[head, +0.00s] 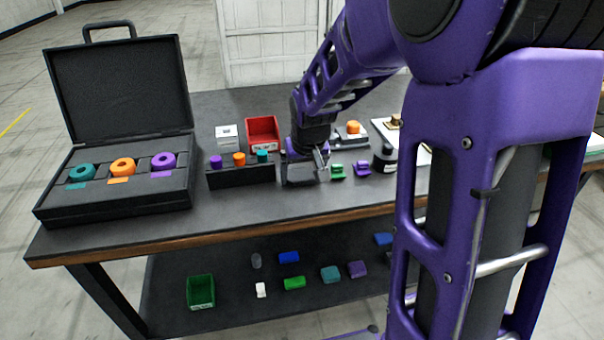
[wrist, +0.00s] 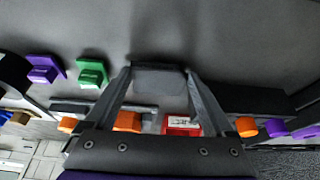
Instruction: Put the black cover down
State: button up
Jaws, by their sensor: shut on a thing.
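The black cover (head: 299,174) is a dark, flat-sided piece at my gripper (head: 318,166), low over the table right of the black rack. In the wrist view the cover (wrist: 158,80) sits between the two fingertips, and my gripper (wrist: 160,93) is shut on it. The arm hides part of the cover in the head view. I cannot tell whether its underside touches the table.
A black rack (head: 240,178) with coloured knobs stands to the left. Behind are a red bin (head: 263,132) and a white box (head: 227,137). Green (head: 337,170) and purple (head: 361,168) blocks sit close right. An open black case (head: 115,205) stands far left. The table front is clear.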

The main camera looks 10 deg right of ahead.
jog(key=shift+f, duration=0.15)
jog(key=o, duration=1.5)
jog(key=shift+o, duration=0.2)
jog(key=shift+r, duration=0.4)
jog(key=p+v, duration=0.8)
jog(key=v, duration=0.3)
jog(key=shift+s+r, duration=0.2)
jog(key=shift+r, duration=0.05)
